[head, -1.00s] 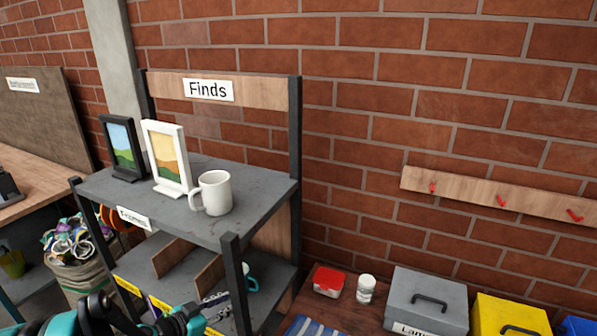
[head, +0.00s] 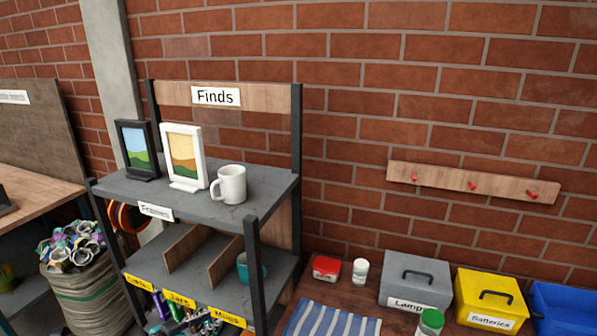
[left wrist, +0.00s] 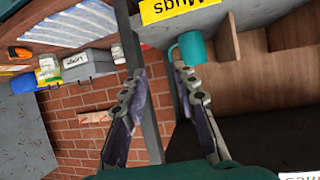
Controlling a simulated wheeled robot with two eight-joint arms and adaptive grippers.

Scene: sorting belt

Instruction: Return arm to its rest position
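My left gripper (left wrist: 159,70) shows in the left wrist view with its two fingers apart and nothing held between them. A dark shelf post shows behind the gap, and the teal mug (left wrist: 187,48) is just beyond the right-hand finger. In the head view I cannot clearly make out this gripper at the bottom edge. There the teal mug (head: 252,270) stands in the shelf's Mugs compartment, partly hidden by the front post. My right gripper is in neither view.
The grey shelf (head: 130,188) carries two picture frames and a white mug (head: 230,184) on top. To its right are a striped cloth (head: 330,320), a grey lidded box (head: 415,280), a yellow box (head: 490,300) and a blue bin. A sack (head: 90,295) stands at left.

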